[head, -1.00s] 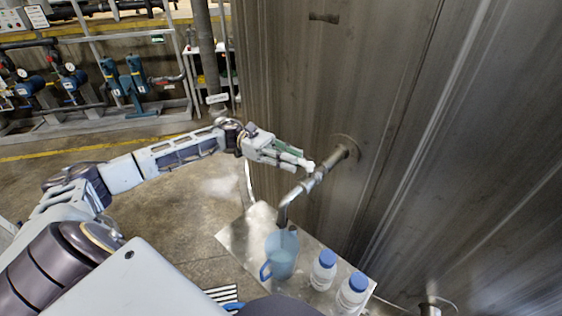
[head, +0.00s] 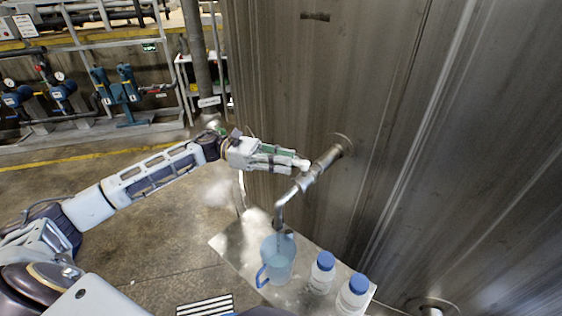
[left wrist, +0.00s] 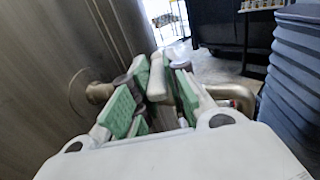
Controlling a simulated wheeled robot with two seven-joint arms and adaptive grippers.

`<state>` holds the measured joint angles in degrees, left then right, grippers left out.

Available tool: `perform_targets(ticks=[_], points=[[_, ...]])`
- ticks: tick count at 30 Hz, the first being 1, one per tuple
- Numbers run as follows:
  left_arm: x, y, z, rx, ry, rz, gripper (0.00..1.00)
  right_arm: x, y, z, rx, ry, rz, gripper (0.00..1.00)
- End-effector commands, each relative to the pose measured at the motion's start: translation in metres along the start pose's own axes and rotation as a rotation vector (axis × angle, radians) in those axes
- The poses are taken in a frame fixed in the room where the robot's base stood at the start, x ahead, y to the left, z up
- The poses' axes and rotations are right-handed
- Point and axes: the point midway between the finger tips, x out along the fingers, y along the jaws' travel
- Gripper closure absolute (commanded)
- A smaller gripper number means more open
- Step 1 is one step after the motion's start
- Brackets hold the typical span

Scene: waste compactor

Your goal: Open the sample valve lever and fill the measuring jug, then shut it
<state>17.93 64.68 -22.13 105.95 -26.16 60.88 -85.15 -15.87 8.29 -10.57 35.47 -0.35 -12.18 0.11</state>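The sample pipe (head: 325,162) comes out of the metal wall and bends down over the measuring jug (head: 278,262). The jug is clear bluish plastic with a blue handle and stands upright under the spout; its fill level is unclear. My left gripper (head: 302,164) is at the pipe's valve section, its fingertips beside or touching it. The lever cannot be made out behind the fingers. In the left wrist view the green-padded fingers (left wrist: 157,85) reach toward the pipe (left wrist: 235,95), close together; whether they grip anything is unclear. My right gripper is not in view.
The jug stands on a small metal shelf (head: 232,246) with two blue-capped white bottles (head: 322,273) (head: 352,295) to its right. The tall metal wall (head: 300,80) is close behind. Open floor (head: 150,245) lies left of the shelf.

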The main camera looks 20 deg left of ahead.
Motion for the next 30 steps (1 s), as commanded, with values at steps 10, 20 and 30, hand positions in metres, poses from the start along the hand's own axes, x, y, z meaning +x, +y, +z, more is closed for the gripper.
perform_targets(ticks=[10,20,30], points=[[0.0,0.0,-0.001,-0.001,0.0,-0.001,0.62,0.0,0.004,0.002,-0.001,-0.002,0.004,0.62],[-0.006,0.0,-0.001,-0.002,0.001,0.0,0.62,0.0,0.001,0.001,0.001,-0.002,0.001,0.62],[-0.04,0.0,-0.002,-0.003,0.002,0.002,0.62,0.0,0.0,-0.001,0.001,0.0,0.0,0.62]])
